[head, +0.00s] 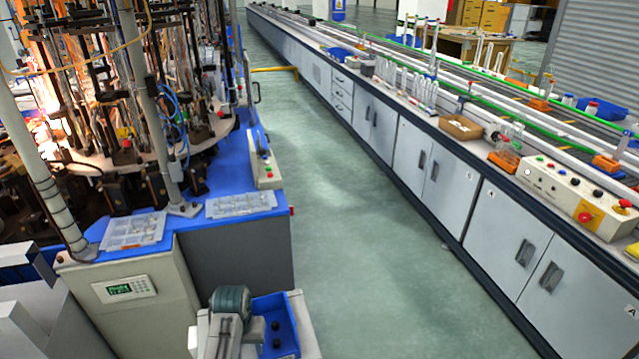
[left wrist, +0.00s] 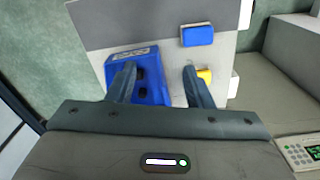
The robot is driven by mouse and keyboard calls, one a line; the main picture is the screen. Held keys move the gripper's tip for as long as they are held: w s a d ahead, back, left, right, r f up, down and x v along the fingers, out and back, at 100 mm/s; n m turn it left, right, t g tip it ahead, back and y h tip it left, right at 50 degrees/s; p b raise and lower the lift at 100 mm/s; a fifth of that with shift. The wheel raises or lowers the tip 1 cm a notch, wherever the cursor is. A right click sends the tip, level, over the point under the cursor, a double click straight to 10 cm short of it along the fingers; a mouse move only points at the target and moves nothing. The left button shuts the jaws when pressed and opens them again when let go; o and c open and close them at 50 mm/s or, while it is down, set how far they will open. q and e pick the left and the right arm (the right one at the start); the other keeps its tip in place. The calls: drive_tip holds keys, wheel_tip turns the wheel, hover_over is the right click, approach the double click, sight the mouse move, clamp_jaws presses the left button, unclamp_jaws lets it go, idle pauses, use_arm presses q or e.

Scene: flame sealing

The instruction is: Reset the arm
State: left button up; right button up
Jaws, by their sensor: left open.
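My left gripper (head: 230,308) shows at the bottom of the head view, above a pale stand. In the left wrist view its two fingers (left wrist: 157,80) are apart with nothing held between them. A blue tray (left wrist: 114,64) with dark round holes or parts lies below and beside the left-hand finger. The same tray (head: 289,312) shows just right of the gripper in the head view. A blue block (left wrist: 197,35) and a small yellow piece (left wrist: 205,76) lie near the right-hand finger. My right gripper is not in view.
A machine with a blue deck (head: 265,198) and clear part trays (head: 240,204) stands at the left. A keypad panel (head: 125,289) faces forward. A long cabinet bench (head: 437,160) with glassware and a control box (head: 560,190) runs along the right. The green floor (head: 350,230) between is clear.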

use_arm(q)
drive_tip(key=s+a+t, duration=0.1)
drive_tip(key=s+a, duration=0.2)
drive_tip(key=s, duration=0.4)
drive_tip(key=s+a, duration=0.4)
drive_tip(key=s, duration=0.3)
drive_tip(key=s+a+r+m+t+y, duration=0.1)
drive_tip(key=s+r, duration=0.4)
drive_tip(key=s, duration=0.2)
drive_tip(key=s+a+r+t, duration=0.1)
drive_tip(key=s+r, duration=0.3)
drive_tip(key=s, duration=0.3)
wheel_tip(320, 180, down, 30)
drive_tip(key=a+g, duration=0.1)
drive_tip(key=a, duration=0.2)
drive_tip(key=s+f+g, duration=0.1)
drive_tip(key=s+f, duration=1.7)
drive_tip(key=f, duration=0.1)
drive_tip(key=shift+s+a+f, duration=0.2)
drive_tip(key=shift+a+f, duration=0.1)
drive_tip(key=shift+a, duration=0.1)
